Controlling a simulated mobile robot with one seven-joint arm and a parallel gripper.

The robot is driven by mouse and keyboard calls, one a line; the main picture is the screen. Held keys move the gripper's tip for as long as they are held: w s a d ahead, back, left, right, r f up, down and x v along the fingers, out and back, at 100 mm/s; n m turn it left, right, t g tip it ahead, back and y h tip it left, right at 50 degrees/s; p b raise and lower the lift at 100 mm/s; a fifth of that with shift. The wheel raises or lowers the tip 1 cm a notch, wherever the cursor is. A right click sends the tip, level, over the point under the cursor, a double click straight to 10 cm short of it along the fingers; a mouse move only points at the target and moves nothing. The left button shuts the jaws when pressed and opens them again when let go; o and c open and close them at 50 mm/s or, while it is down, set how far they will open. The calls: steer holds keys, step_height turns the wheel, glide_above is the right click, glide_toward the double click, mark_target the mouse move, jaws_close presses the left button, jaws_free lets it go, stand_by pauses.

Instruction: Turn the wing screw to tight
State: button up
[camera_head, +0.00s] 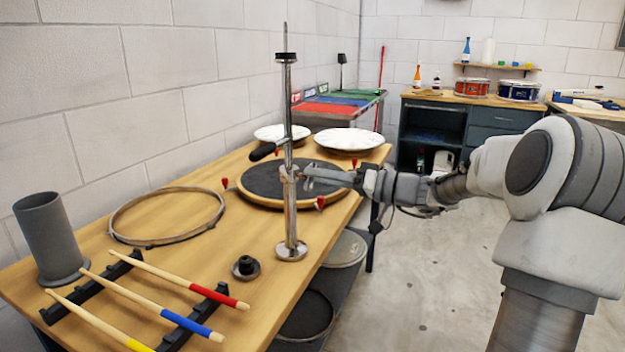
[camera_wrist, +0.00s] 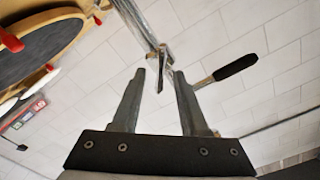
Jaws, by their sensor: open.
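A chrome stand (camera_head: 290,215) rises from a round base on the wooden bench. The metal wing screw (camera_wrist: 165,68) shows in the wrist view at the clamp on the stand's post. My gripper (camera_head: 314,178) is at the clamp from the right, about level with it. In the wrist view my gripper (camera_wrist: 159,76) is open, with one finger on each side of the wing screw. A gap shows between the screw and the fingers, and I cannot tell if either touches it. In the head view the screw is too small to make out clearly.
A lever with a black grip (camera_head: 263,151) sticks out left of the post; it also shows right of my fingers in the wrist view (camera_wrist: 236,67). A dark round drum pad (camera_head: 262,184) lies behind the stand. A hoop (camera_head: 123,236), drumsticks (camera_head: 150,290) and a black knob (camera_head: 245,266) lie nearer.

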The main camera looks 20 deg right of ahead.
steer(key=shift+x, duration=1.05)
jaws_close()
